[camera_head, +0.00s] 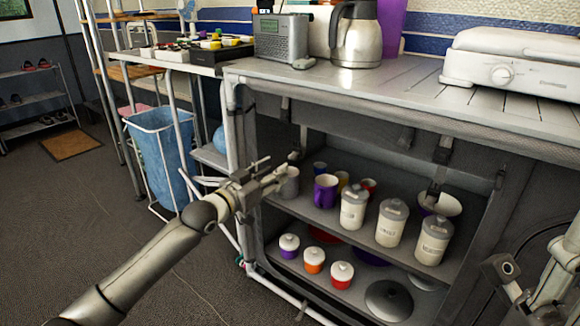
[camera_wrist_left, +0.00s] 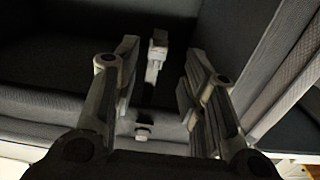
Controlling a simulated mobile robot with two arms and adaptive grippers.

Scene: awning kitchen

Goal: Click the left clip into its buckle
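My left gripper (camera_head: 280,170) reaches to the left front of the kitchen unit, by the open shelves. In the left wrist view the left gripper (camera_wrist_left: 158,72) is open, its fingers apart on either side of a dark strap. A pale clip-like piece (camera_wrist_left: 157,48) shows on that strap between the fingertips, with no clear contact. A small pale piece (camera_wrist_left: 143,132) sits lower, nearer the palm; I cannot tell which is clip and which is buckle. A dark strap (camera_head: 285,108) hangs under the worktop's left end. My right gripper (camera_head: 504,270) is at the lower right, its fingers unclear.
Shelves behind the left gripper hold a purple mug (camera_head: 325,191), pale canisters (camera_head: 391,222) and small lidded pots (camera_head: 314,260). A kettle (camera_head: 356,35) and a stove (camera_head: 510,65) stand on the worktop (camera_head: 385,92). A blue bin (camera_head: 160,150) stands left. Floor at left is mostly clear.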

